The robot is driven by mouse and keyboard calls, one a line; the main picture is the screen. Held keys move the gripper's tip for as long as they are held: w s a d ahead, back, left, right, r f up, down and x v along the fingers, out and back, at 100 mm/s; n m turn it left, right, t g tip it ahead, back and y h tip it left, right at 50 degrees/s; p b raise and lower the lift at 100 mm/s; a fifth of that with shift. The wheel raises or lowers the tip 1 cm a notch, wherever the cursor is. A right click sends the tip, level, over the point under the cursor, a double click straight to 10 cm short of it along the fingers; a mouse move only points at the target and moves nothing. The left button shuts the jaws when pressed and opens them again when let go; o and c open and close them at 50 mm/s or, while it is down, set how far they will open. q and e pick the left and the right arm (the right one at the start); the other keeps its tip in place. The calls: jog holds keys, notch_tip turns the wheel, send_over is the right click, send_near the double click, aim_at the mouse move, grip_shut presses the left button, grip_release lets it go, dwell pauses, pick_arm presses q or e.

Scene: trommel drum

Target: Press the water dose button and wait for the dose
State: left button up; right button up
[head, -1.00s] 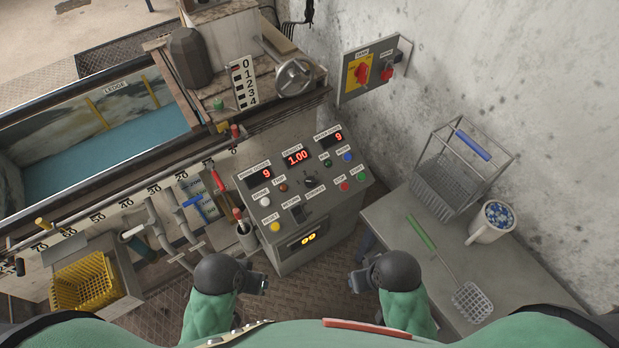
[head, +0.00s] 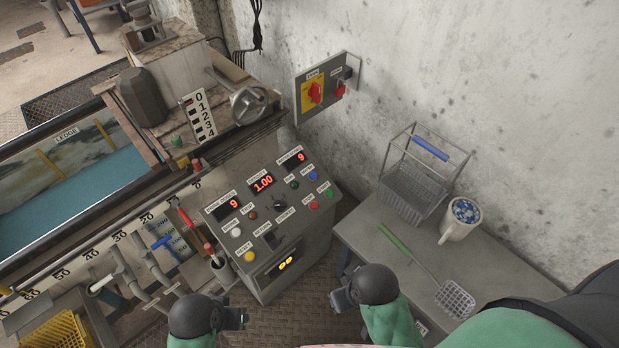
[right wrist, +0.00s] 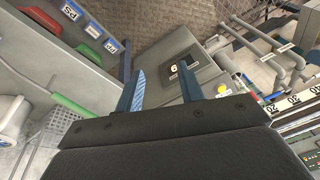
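The grey control panel (head: 275,215) stands ahead of me. Its red displays read 9, 1.00 and 9, and a lower yellow display shows two digits that look like 00. A blue button (head: 313,175) sits at its upper right, below the right display. The small labels are hard to read, so I cannot confirm which is the water dose button. My right gripper (head: 340,299) is low, right of the panel and apart from it. In the right wrist view its two fingers (right wrist: 161,88) are spread with nothing between them. My left gripper (head: 238,318) is low, below the panel; its fingers are unclear.
A grey bench (head: 375,240) at right holds a wire basket (head: 418,180), a mug (head: 459,222) and a green-handled skimmer (head: 420,267). A wall switch box (head: 323,88) is above the panel. Pipes (head: 130,270) and a yellow basket (head: 58,334) are at left.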

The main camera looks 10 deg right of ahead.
jog(key=shift+w+d+r, duration=0.1)
jog(key=shift+w, duration=0.15)
